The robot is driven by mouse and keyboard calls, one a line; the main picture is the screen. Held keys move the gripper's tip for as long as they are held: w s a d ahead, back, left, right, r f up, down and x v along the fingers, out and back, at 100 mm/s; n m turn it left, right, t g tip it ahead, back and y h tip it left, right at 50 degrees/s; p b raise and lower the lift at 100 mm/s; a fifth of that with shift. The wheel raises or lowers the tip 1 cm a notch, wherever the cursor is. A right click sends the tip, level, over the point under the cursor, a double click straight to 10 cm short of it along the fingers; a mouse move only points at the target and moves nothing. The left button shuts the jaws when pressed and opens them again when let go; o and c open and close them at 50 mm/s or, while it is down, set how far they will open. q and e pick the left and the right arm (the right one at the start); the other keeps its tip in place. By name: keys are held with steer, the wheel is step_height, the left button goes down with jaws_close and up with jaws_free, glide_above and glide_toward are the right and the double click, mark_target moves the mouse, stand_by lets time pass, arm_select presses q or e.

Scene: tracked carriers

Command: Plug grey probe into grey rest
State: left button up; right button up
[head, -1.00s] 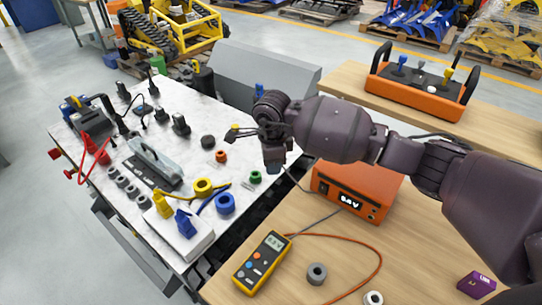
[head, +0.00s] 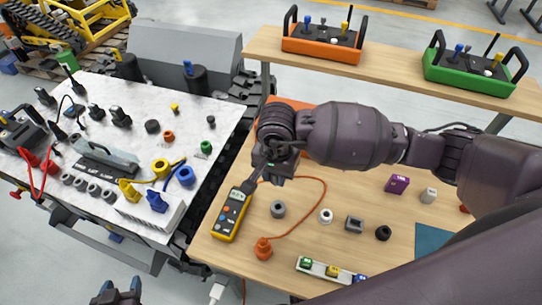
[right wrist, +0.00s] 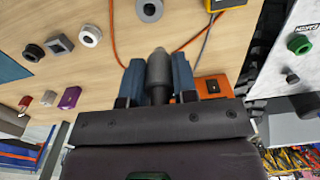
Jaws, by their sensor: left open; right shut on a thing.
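My right gripper (right wrist: 158,76) is shut on the grey probe (right wrist: 157,66), whose rounded tip sticks out past the blue-grey fingers in the right wrist view. In the head view my right gripper (head: 277,168) is over the wooden table, just above the yellow meter; the probe is mostly hidden there. A round grey ring (head: 278,209) with a hole, likely the grey rest, stands on the table just below the gripper. It also shows in the right wrist view (right wrist: 149,10), apart from the probe. My left gripper (head: 118,292) is open and empty at the bottom left.
The yellow meter (head: 232,212) lies left of the grey ring. An orange plug (head: 263,248) with its lead, a white ring (head: 326,216), a square grey holed block (head: 355,224) and a black ring (head: 383,233) are nearby. A white-topped cart (head: 160,120) stands left.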

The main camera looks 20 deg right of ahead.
steer(key=shift+s+d+n, duration=0.25)
steer(key=shift+s+n, duration=0.05)
steer(key=shift+s, duration=0.6)
step_height(320, 180, down, 6)
steer(key=b, duration=0.5)
steer(key=shift+r, duration=0.15)
steer(key=shift+b, duration=0.4)
